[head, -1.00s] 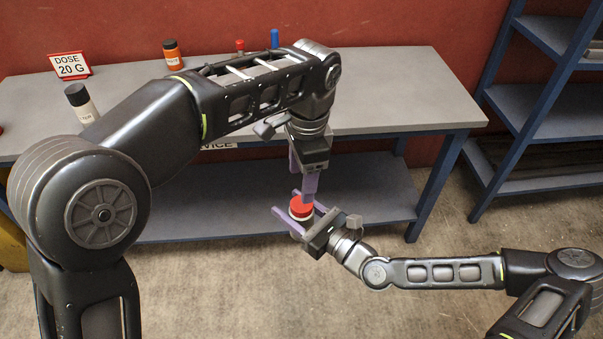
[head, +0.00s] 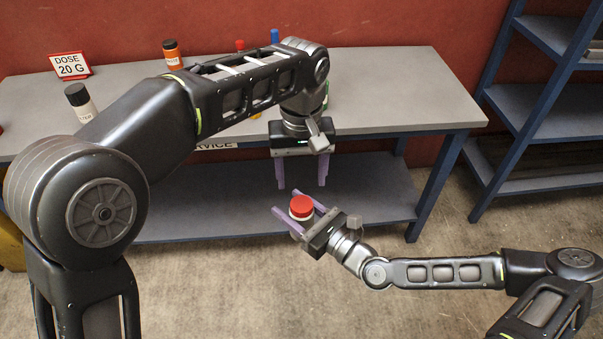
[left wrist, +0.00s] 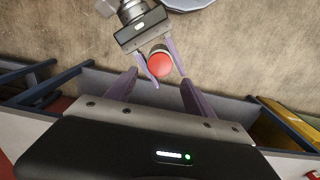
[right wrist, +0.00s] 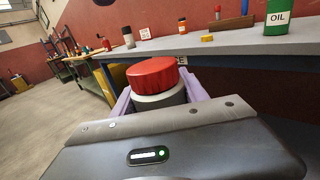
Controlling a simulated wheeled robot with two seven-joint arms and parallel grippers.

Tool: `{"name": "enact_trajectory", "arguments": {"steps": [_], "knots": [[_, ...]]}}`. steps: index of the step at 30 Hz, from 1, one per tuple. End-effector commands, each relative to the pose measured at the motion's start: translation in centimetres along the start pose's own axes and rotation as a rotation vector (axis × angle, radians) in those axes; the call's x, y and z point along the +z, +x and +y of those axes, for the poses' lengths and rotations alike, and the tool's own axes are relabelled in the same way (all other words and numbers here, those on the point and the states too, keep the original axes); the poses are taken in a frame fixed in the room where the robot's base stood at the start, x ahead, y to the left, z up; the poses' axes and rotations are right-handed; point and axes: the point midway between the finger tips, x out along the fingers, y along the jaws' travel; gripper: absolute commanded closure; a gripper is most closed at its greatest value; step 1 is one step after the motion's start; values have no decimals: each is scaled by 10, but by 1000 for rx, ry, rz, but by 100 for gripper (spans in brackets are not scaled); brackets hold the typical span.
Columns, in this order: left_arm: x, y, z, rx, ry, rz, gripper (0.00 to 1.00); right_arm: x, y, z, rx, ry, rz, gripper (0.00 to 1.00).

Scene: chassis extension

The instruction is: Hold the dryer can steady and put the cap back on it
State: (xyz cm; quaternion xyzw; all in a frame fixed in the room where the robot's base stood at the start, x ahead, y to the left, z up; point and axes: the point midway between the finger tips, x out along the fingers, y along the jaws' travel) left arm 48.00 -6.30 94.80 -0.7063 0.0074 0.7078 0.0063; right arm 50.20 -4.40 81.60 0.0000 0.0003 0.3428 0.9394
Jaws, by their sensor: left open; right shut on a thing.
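The dryer can (right wrist: 160,100) is a pale-topped, dark-bodied can between the purple fingers of my right gripper (head: 297,221), which is shut on it in front of the bench. The red cap (head: 301,206) sits on top of the can; it also shows from above in the left wrist view (left wrist: 159,64) and looks roughly level in the right wrist view (right wrist: 153,73). I cannot tell whether it is fully seated. My left gripper (head: 302,187) is open and empty, its fingers apart, above and behind the can and clear of the cap.
The grey bench (head: 400,95) stands behind, with a lower shelf (head: 370,190). On it are a dose sign (head: 70,65), a white bottle with a black cap (head: 80,101) and an orange bottle (head: 172,54). A blue rack (head: 530,100) stands at the right.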

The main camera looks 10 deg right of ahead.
Motion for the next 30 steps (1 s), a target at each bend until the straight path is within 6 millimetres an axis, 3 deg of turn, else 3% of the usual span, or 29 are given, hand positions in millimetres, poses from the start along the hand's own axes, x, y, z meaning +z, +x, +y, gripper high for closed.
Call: {"name": "enact_trajectory", "arguments": {"steps": [8, 21, 30], "knots": [[0, 13, 0, -1, 2, -1, 38, 0, 0, 0, 0, 0, -1, 100], [0, 71, 0, -1, 2, -1, 38, 0, 0, 0, 0, 0, -1, 100], [0, 80, 0, 0, 2, 0, 38, 0, 0, 0, 0, 0, -1, 100]]}}
